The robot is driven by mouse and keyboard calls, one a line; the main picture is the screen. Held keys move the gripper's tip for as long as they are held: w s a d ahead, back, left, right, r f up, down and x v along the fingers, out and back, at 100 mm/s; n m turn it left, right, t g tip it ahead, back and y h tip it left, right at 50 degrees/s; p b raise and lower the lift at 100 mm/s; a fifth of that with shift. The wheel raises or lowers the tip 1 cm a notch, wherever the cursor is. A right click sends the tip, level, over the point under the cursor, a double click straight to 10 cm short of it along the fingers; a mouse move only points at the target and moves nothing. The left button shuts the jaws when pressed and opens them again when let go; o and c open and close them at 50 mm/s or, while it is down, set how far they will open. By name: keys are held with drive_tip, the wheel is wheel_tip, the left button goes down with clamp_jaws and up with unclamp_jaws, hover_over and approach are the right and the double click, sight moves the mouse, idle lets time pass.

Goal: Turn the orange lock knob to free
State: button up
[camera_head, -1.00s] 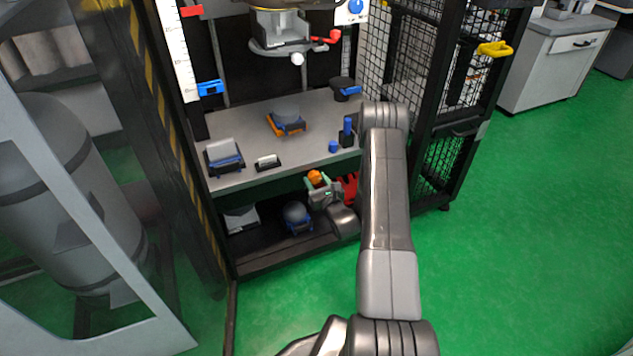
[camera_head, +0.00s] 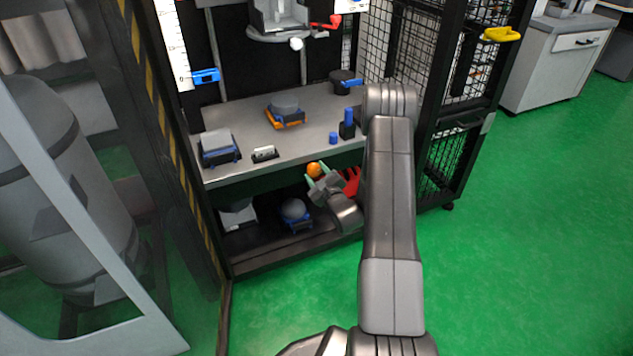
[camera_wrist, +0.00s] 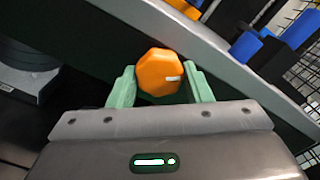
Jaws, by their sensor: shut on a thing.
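The orange lock knob (camera_wrist: 160,72) is a faceted knob with a short white mark, which points right in the wrist view. It also shows in the head view (camera_head: 314,170), on the front below the tabletop edge. My gripper (camera_wrist: 161,88) has its two green fingers on either side of the knob, shut on it. In the head view my gripper (camera_head: 318,178) is at the knob and looks tilted. The knob's base and any lock labels are hidden.
Above is a grey tabletop (camera_head: 255,115) with an orange-and-blue fixture (camera_head: 286,112) and blue-and-black parts (camera_head: 347,124). A mesh cage (camera_head: 440,165) stands to the right. Green floor is clear.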

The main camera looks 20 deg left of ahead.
drive_tip(key=n+b, duration=0.4)
drive_tip(key=shift+f+n, duration=0.15)
drive_tip(key=shift+n, duration=0.25)
drive_tip(key=n, duration=0.2)
drive_tip(key=shift+n+b, duration=0.3)
drive_tip(key=shift+r+n, duration=0.2)
drive_tip(key=shift+n, duration=1.7)
drive_tip(key=o, duration=1)
drive_tip(key=shift+c, duration=0.2)
drive_tip(key=p+v, duration=0.3)
drive_tip(key=v, duration=1)
drive_tip(key=shift+s+d, duration=0.2)
drive_tip(key=shift+d, duration=0.15)
